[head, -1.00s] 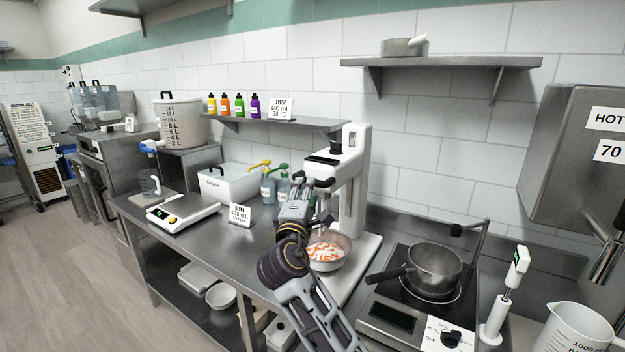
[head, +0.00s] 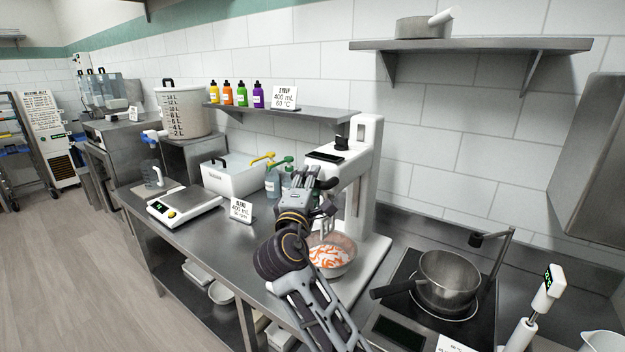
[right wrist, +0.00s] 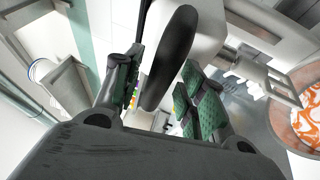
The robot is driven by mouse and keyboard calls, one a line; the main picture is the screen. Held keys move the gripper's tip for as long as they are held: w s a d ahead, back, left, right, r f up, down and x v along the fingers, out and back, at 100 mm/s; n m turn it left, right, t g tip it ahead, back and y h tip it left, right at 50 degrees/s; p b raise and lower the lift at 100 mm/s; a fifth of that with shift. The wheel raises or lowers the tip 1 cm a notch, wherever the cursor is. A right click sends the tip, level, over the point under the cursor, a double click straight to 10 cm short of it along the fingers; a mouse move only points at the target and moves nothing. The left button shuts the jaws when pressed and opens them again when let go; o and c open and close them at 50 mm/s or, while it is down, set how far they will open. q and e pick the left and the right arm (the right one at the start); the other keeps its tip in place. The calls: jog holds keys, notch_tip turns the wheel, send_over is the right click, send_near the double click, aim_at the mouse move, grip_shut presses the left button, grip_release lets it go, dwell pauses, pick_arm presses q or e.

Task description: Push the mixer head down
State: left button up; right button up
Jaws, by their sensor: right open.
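The white stand mixer (head: 366,165) stands on the steel counter, with a black-topped mixer head (head: 330,153) facing left. The beater (right wrist: 268,80) and bowl (right wrist: 284,128) also show in the right wrist view. My right gripper (head: 318,178) is just below and in front of the mixer head. In the right wrist view its green-padded fingers (right wrist: 163,92) are open around a dark, elongated part (right wrist: 171,58) beside the white mixer body; contact cannot be told. My left gripper is out of view.
A scale (head: 184,204), a blend sign (head: 241,209) and a white tub (head: 232,180) stand left of the mixer. Pump bottles (head: 272,181) are close behind my gripper. A pot (head: 448,280) sits on a cooktop to the right. A shelf (head: 300,113) hangs behind.

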jog(key=shift+r, duration=0.1)
jog(key=shift+c, duration=0.2)
grip_shut()
